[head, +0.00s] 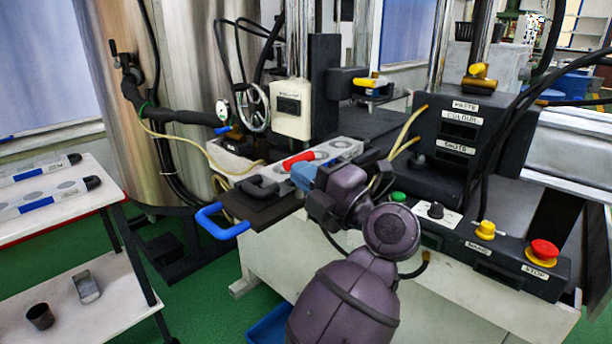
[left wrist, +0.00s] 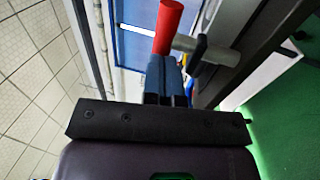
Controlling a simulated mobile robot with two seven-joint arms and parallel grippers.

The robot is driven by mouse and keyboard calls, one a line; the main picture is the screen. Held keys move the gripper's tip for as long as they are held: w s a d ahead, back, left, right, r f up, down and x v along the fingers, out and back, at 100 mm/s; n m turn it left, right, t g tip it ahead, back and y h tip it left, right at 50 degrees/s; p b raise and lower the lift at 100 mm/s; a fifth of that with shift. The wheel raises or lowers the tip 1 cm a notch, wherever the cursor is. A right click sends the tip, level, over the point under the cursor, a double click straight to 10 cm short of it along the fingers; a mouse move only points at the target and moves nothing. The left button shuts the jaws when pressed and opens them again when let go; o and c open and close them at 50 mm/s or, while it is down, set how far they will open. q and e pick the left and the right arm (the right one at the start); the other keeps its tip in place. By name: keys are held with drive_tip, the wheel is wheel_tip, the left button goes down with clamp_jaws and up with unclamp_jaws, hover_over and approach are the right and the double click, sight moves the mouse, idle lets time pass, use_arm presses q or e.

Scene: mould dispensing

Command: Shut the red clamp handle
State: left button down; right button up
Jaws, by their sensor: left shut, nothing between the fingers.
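The red clamp handle (head: 298,160) lies over the pale metal mould plate at the machine's front, close to my left gripper (head: 302,176). Its blue fingers are together and empty, just in front of the handle in the head view. In the left wrist view, the red handle (left wrist: 168,27) stands just beyond the blue fingertips of my left gripper (left wrist: 163,62). I cannot tell whether they touch. The clamp's base and pivot are hidden behind my gripper. My right gripper is not in view.
A blue loop handle (head: 220,221) sticks out at the front left of the dark plate (head: 262,208). A handwheel (head: 252,107) stands behind. The control box carries a red stop button (head: 543,249) to the right. A white table (head: 50,222) with moulds stands left.

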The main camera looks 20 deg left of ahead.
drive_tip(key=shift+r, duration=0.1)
use_arm(q)
drive_tip(key=shift+s+r+m+t+p, duration=0.1)
drive_tip(key=shift+s+m+t+p, duration=0.05)
drive_tip(key=shift+m+t+p, duration=0.2)
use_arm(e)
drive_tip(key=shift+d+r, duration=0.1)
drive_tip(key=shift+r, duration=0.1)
